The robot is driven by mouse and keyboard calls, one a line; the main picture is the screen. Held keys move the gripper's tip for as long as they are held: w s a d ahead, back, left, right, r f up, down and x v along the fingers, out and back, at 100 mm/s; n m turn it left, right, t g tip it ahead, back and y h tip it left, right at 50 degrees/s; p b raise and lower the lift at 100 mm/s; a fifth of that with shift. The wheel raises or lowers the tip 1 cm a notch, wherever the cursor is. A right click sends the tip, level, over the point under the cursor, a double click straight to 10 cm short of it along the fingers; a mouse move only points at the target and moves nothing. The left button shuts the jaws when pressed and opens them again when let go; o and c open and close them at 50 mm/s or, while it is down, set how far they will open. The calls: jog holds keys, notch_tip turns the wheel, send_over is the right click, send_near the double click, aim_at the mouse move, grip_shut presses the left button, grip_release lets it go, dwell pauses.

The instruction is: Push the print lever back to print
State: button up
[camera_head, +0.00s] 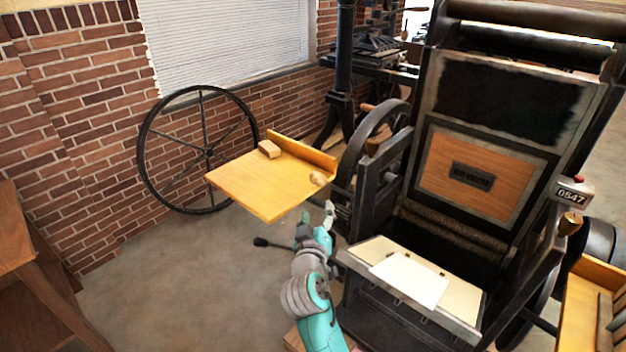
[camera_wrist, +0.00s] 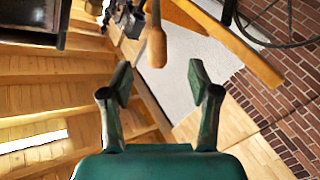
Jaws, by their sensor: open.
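A wooden handle (camera_head: 318,179) shows at the right edge of the yellow side board, just above my gripper (camera_head: 318,213) in the head view. In the wrist view a wooden handle (camera_wrist: 156,47) on a dark rod lies beyond and between the fingertips of my gripper (camera_wrist: 159,76). It looks like the same handle, likely the print lever. A gap shows between it and the fingers, which are open and empty. A low dark lever with a black knob (camera_head: 260,242) sticks out left of my arm.
The press has a dark inclined bed (camera_head: 508,95) and a tray with white paper (camera_head: 412,279). A large spoked wheel (camera_head: 143,150) stands by the brick wall. A counter reads 0547 (camera_head: 571,197).

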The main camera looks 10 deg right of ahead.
aim_at(318, 184)
jog(key=x, duration=0.4)
jog(key=r+x, duration=0.1)
jog(key=x, duration=0.3)
jog(key=r+x, duration=0.1)
jog(key=x, duration=0.3)
jog(key=shift+w+a, duration=0.1)
jog(key=shift+a, duration=0.25)
grip_shut()
